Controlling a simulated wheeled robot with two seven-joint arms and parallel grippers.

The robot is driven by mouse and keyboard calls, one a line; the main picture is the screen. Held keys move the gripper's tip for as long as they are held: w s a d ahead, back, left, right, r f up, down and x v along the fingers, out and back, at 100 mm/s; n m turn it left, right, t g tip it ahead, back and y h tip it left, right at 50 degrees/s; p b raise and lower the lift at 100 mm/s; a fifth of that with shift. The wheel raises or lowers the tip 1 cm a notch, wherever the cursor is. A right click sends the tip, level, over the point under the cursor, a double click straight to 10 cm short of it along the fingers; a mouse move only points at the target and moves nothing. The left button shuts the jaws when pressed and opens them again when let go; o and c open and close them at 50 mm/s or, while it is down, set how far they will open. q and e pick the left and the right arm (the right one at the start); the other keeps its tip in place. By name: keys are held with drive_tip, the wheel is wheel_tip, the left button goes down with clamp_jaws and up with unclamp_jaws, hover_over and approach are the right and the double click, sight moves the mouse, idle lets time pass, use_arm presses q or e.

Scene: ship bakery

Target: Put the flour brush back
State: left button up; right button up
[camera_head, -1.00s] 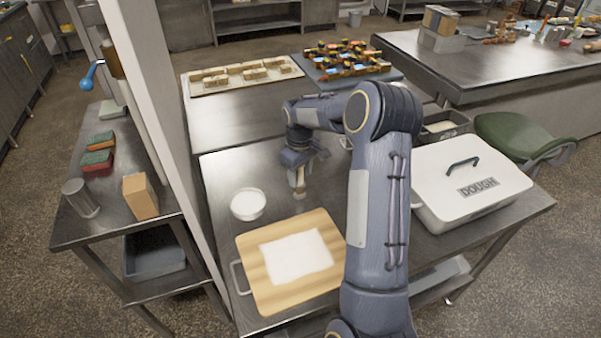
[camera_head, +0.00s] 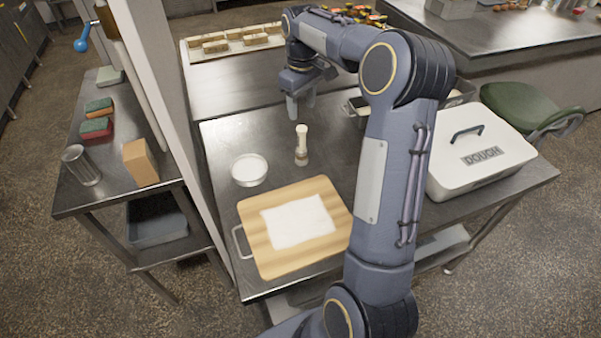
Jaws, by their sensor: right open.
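The flour brush (camera_head: 301,146) stands upright on the steel table, its pale handle up and its darker end down. It stands behind the wooden board (camera_head: 259,250) and to the right of the white bowl (camera_head: 249,169). A white sheet or flour patch (camera_head: 298,221) lies on the board. My right gripper (camera_head: 301,113) is open and empty, its fingers pointing down. It shows just above and behind the brush, apart from it. My left gripper is out of view.
A white dough box (camera_head: 480,160) stands at the table's right, partly behind my right arm. Trays of baked goods (camera_head: 230,43) lie at the back. A side shelf on the left holds sponges (camera_head: 96,127), a metal cup (camera_head: 82,166) and a box (camera_head: 141,163).

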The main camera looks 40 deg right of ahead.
drive_tip(key=s+a+r+m+t+y, duration=0.1)
drive_tip(key=s+a+r, duration=0.2)
drive_tip(key=s+a, duration=0.25)
drive_tip(key=s+a+r+t+y, duration=0.1)
drive_tip(key=s+a+r+t, duration=0.15)
drive_tip(key=s+a, duration=0.35)
drive_tip(key=s+a+f+m+t+y, duration=0.1)
drive_tip(key=s+a+f, duration=0.1)
drive_tip(key=s+a, duration=0.3)
drive_tip(key=s+a+f+m+t, duration=0.1)
drive_tip(key=s+a+f, duration=0.2)
drive_tip(key=s, duration=0.7)
drive_tip(key=shift+s+a+f+m+y, duration=0.3)
drive_tip(key=shift+s+a+f+y, duration=0.1)
drive_tip(key=shift+a, duration=0.9)
drive_tip(key=shift+r, duration=0.1)
